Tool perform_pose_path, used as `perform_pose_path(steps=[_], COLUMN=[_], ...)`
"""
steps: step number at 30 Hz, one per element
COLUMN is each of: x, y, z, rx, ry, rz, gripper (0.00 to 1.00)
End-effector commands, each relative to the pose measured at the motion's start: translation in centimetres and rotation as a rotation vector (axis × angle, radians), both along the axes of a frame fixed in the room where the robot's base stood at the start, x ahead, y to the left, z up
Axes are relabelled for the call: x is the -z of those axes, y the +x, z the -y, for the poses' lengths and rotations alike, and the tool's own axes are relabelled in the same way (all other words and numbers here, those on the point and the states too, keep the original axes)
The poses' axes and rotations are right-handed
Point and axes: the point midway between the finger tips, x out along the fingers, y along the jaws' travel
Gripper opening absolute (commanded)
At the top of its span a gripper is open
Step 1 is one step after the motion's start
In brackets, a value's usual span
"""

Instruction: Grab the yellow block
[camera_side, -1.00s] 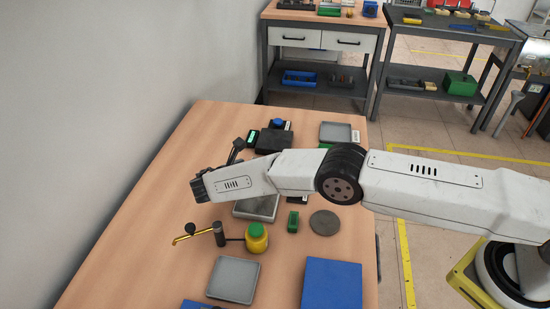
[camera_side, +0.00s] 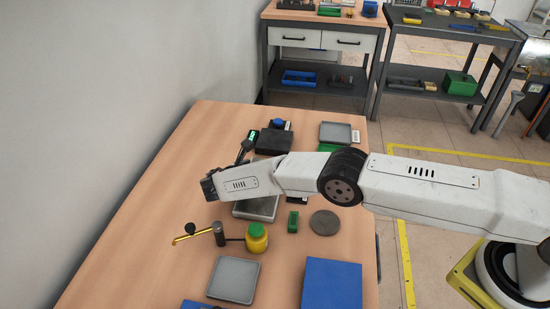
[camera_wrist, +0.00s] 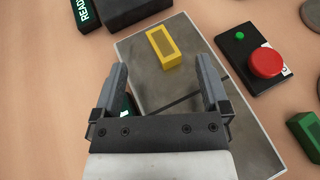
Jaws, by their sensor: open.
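The yellow block (camera_wrist: 163,47) lies on a grey plate (camera_wrist: 135,50) in the wrist view, near the top middle. My gripper (camera_wrist: 160,72) is open, its two fingers apart and pointing up the picture toward the block. The block shows in the gap beyond the fingertips, and nothing is between the fingers in contact. In the side view my arm hides the block, and only the front part of the grey plate (camera_side: 257,209) shows below my arm.
A red button on a black box (camera_wrist: 266,62) stands right of the plate, with a green block (camera_wrist: 306,132) nearby. A black box (camera_wrist: 130,10) is beyond the plate. In the side view, a green-capped yellow jar (camera_side: 257,240) and a grey tray (camera_side: 234,280) stand in front.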

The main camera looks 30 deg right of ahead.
Motion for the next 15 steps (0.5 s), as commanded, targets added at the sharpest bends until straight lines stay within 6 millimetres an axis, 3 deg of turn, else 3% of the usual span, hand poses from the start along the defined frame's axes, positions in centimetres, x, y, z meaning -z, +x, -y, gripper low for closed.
perform_pose_path(steps=[15], x=[2.0], y=[1.3], z=[4.1], rx=[0.001], ry=[0.0], rz=[0.0], gripper=[0.96])
